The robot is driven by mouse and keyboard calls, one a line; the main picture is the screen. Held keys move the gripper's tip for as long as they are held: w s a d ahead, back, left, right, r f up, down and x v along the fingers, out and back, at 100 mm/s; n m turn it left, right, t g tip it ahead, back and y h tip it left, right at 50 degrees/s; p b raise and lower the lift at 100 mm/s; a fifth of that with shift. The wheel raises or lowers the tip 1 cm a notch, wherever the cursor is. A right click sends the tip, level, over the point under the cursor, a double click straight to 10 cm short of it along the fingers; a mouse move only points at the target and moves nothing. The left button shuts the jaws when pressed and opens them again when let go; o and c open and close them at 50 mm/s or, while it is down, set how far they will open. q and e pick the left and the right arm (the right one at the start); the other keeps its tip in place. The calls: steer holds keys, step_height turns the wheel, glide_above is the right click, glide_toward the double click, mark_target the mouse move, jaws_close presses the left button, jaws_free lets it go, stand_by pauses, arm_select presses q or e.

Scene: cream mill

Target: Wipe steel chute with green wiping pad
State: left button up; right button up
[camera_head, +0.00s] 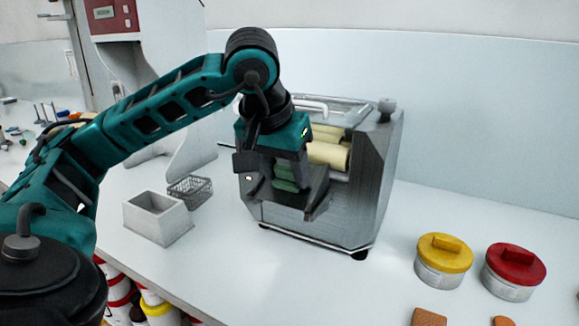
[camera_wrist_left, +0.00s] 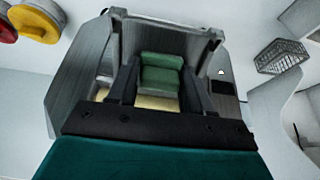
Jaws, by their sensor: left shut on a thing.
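The green wiping pad (camera_wrist_left: 161,75) is between the fingers of my left gripper (camera_wrist_left: 160,82) in the left wrist view. In the head view the pad (camera_head: 286,178) shows partly, under my left gripper (camera_head: 283,172) at the mill's front. The gripper is shut on the pad. The steel chute (camera_head: 318,192) sticks out from the front of the mill, below the cream rollers. Its edge also shows beyond the pad in the left wrist view (camera_wrist_left: 168,24). The pad is over or at the chute; I cannot tell whether they touch. My right gripper is not in view.
The steel mill (camera_head: 372,185) with cream rollers (camera_head: 328,155) stands on the white bench. Left of it are a grey open box (camera_head: 157,218) and a wire basket (camera_head: 190,190). Right are yellow-lidded (camera_head: 443,262) and red-lidded (camera_head: 513,272) tubs. The bench right of the mill is partly clear.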

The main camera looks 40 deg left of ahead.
arm_select(q)
steer(key=shift+s+d+f+b, duration=0.2)
steer(key=shift+s+f, duration=0.1)
steer(key=shift+s, duration=0.15)
steer(key=shift+s+d+f+b, duration=0.15)
steer(key=shift+s+f, duration=0.1)
steer(key=shift+s, duration=0.15)
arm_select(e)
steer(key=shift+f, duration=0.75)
arm_select(q)
steer(key=r+p, duration=0.2)
steer(key=r, duration=0.1)
steer(key=r+p, duration=0.1)
steer(key=p, duration=0.1)
steer(key=shift+s+r, duration=0.25)
steer(key=shift+r, duration=0.15)
steer(key=p+v, duration=0.2)
steer(key=v, duration=0.1)
steer(key=shift+w+a+r+p, duration=0.1)
steer(key=shift+w+r+p, duration=0.1)
steer(key=shift+w+p, duration=0.15)
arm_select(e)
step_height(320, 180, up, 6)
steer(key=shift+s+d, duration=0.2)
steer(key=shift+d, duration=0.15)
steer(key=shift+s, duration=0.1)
